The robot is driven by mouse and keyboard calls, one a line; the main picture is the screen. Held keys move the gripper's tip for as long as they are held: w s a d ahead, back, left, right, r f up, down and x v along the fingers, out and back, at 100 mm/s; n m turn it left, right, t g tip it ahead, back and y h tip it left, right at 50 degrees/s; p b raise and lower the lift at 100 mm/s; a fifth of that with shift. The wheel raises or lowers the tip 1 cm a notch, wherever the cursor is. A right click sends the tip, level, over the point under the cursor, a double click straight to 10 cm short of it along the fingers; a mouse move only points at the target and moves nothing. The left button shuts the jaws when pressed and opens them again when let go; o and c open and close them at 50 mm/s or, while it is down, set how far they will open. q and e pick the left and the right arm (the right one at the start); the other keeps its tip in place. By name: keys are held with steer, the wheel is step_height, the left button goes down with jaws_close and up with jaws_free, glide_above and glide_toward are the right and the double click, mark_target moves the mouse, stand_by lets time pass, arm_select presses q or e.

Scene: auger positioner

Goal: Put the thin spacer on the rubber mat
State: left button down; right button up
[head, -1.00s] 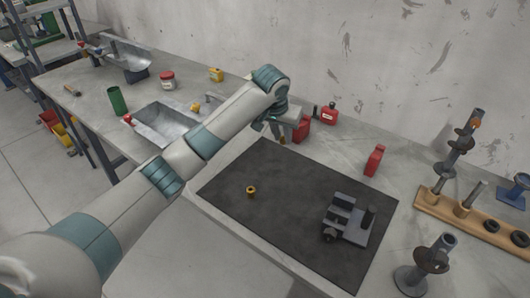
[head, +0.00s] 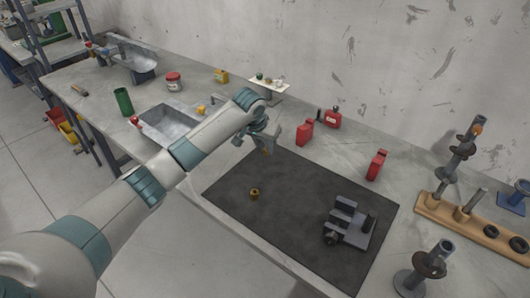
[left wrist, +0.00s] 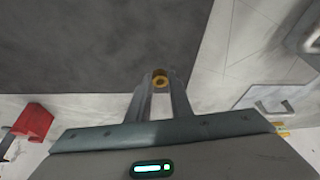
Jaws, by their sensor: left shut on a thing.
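The dark rubber mat (head: 290,225) lies on the grey bench and also fills the upper left of the left wrist view (left wrist: 80,45). My left gripper (head: 265,150) is over the mat's back left edge, shut on a small brass ring, which I take to be the thin spacer (left wrist: 160,80). The ring shows between the fingertips in the left wrist view, apparently above the mat. Another brass piece (head: 255,194), looking like a short bush with a dark hole, stands on the mat. My right gripper is not in view.
A grey vise-like fixture (head: 348,224) stands on the mat's right part. A sink (head: 168,125) is at left. A wooden rack (head: 455,212) holds posts at right. The mat's middle is mostly clear.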

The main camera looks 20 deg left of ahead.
mark_target(265, 153)
arm_select(q)
steer(key=shift+f+p, duration=0.35)
steer(key=shift+f, duration=1.05)
steer(key=shift+f, duration=0.15)
steer(key=c, duration=1.6)
jaws_free()
steer(key=b+v, duration=0.2)
steer(key=v, duration=1)
